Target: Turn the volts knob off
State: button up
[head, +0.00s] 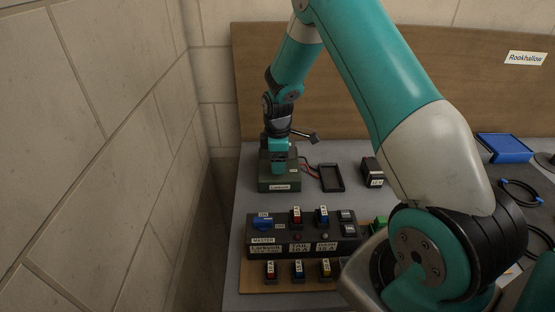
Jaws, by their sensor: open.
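My gripper (278,150) points down at the dark green box (278,184) near the back left of the bench. Its fingers are small and partly blend with the teal part beneath them. They are open, and I cannot tell whether they touch anything. The box has a small white label on its front, too small to read surely. I cannot make out a volts knob; the gripper covers much of the box's top. A black lever-like piece (305,135) sticks out to the right of the gripper.
A black panel (345,243) in front carries a blue switch (263,223) by a MASTER label, plus red and blue switches. A black tray (331,178), a small black block (372,171) and red leads lie right of the box. A wall (90,150) stands left.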

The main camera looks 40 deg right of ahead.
jog(key=shift+f, duration=0.75)
jog(key=c, duration=0.9)
